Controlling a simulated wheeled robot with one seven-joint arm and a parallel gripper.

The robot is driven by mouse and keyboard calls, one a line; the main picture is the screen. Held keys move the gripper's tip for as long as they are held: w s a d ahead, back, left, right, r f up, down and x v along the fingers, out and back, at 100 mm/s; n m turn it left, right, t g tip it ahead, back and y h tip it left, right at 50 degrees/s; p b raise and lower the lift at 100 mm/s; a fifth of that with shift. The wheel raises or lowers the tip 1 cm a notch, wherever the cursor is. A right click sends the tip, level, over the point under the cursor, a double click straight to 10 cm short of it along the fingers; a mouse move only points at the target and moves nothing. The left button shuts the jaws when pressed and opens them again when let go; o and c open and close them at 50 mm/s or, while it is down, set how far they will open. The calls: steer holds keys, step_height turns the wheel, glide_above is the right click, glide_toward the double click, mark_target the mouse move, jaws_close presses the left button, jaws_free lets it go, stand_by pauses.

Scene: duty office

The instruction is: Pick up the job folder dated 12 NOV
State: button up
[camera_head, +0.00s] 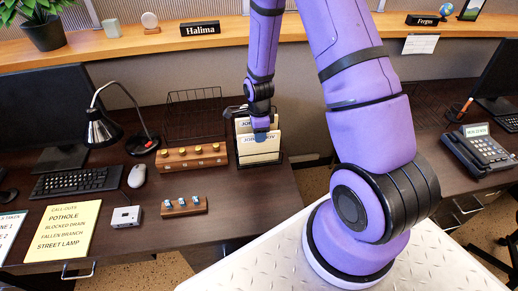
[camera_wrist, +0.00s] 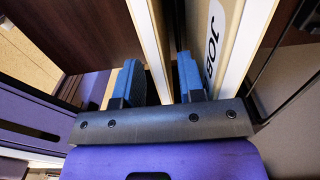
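Cream job folders stand upright in a dark rack (camera_head: 281,158) at the right part of the desk. A front folder (camera_head: 259,148) and a folder behind it (camera_head: 244,125) show "JOB" lettering; I cannot read any date. My gripper (camera_head: 262,135) is over the rack, pointing down among the folders. In the wrist view, my gripper's blue fingers (camera_wrist: 158,78) are apart, with one folder's pale edge (camera_wrist: 150,45) between them. Gaps show beside that folder. Another folder marked "JOB" (camera_wrist: 230,40) stands just right of the right finger.
A wooden block with several knobs (camera_head: 192,158) and a black wire basket (camera_head: 194,112) stand left of the rack. A lamp (camera_head: 103,130), mouse (camera_head: 137,176) and keyboard (camera_head: 76,181) are farther left. A wooden ledge (camera_head: 150,45) runs behind. The desk's front right is clear.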

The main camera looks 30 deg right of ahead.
jaws_close()
steer(key=shift+r, duration=0.1)
